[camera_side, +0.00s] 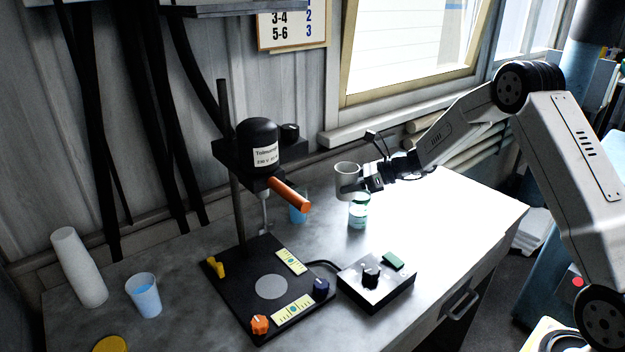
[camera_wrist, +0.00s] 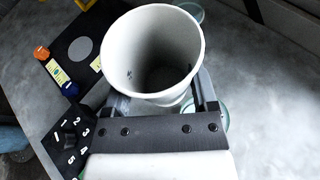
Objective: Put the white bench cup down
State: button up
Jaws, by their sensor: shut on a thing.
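The white bench cup (camera_side: 347,180) is held by my gripper (camera_side: 362,183) above the table, to the right of the disperser column. In the wrist view the cup (camera_wrist: 152,50) is upright between the two fingers of my gripper (camera_wrist: 160,100), its mouth facing the camera. The inside looks empty. In the side view a glass vessel with greenish liquid (camera_side: 359,211) stands on the table just below and behind the cup's lower edge.
The disperser (camera_side: 258,145) has an orange handle and a black base plate (camera_side: 233,288). A control box (camera_side: 372,283) stands right of it. The table's right part (camera_side: 455,215) is clear.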

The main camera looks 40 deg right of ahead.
jog(key=s+a+n+g+y, duration=0.1)
jog(key=s+a+n+g, duration=0.1)
jog(key=s, duration=0.7)
jog(key=s+a+r+n+g+y, duration=0.1)
jog(key=s+a, duration=0.3)
jog(key=s, duration=0.5)
jog(key=shift+s+a+r+n+g+y, duration=0.3)
jog(key=shift+s+a+n+g, duration=0.1)
jog(key=shift+n+g, duration=0.3)
jog(key=shift+w, duration=0.15)
jog(key=w+f, duration=0.2)
jog(key=w, duration=0.2)
jog(key=w+f, duration=0.3)
jog(key=w, duration=0.1)
jog(key=w+f, duration=0.3)
jog(key=w, duration=0.1)
jog(key=shift+w+d+f, duration=0.2)
jog(key=shift+d, duration=0.05)
jog(key=shift+w+f, duration=0.5)
jog(key=shift+w+f, duration=0.2)
jog(key=shift+f, duration=1.65)
